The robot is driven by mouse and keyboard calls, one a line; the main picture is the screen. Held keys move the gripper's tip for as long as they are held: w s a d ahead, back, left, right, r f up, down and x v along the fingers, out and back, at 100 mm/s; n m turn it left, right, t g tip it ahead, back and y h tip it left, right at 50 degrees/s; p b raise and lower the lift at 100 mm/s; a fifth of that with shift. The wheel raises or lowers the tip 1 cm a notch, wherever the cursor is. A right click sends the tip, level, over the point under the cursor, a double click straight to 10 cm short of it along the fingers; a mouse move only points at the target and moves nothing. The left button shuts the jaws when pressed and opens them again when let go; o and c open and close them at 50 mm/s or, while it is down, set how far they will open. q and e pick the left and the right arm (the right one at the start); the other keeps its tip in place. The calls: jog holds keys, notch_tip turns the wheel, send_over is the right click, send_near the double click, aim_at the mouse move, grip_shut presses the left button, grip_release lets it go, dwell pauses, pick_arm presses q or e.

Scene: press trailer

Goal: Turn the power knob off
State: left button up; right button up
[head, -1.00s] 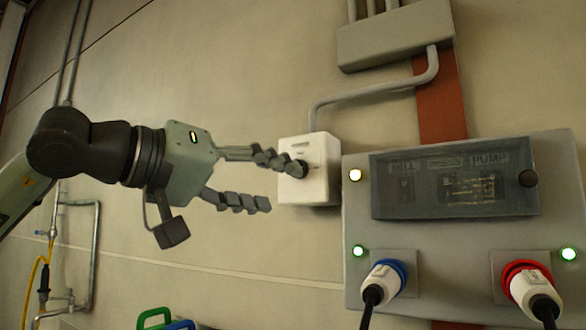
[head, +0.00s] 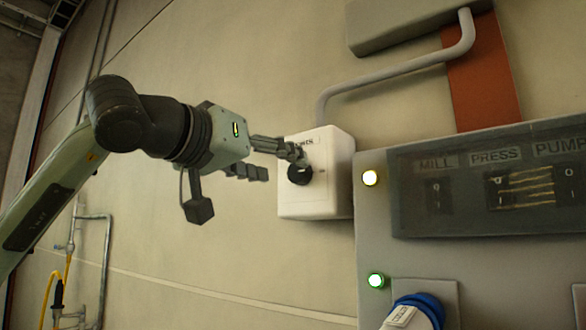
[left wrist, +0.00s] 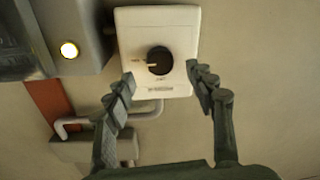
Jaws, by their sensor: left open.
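The power knob is a round black knob (head: 300,174) on the front of a white wall box (head: 335,185). In the left wrist view the knob (left wrist: 160,60) has a pale pointer mark toward the picture's left; the small lettering around it is too small to read. My left gripper (head: 278,164) is open at the box's left side, with its upper finger overlapping the knob's top edge in the head view. In the left wrist view its fingertips (left wrist: 160,77) stand apart, one on each side of the knob. I cannot tell whether they touch it. My right gripper is out of view.
A grey panel (head: 374,235) stands right of the box, with a lit yellow lamp (head: 370,178), a green lamp (head: 376,280), a covered switch window (head: 480,190) and a blue plug (head: 425,308). A conduit (head: 390,76) rises from the box.

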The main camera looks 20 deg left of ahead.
aim_at(296, 172)
pick_arm(q)
jog(key=x, duration=0.3)
jog(key=shift+w+d, duration=0.1)
jog(key=shift+w, duration=0.25)
jog(key=shift+w+d, duration=0.1)
jog(key=shift+w, duration=0.2)
jog(key=c, duration=1.2)
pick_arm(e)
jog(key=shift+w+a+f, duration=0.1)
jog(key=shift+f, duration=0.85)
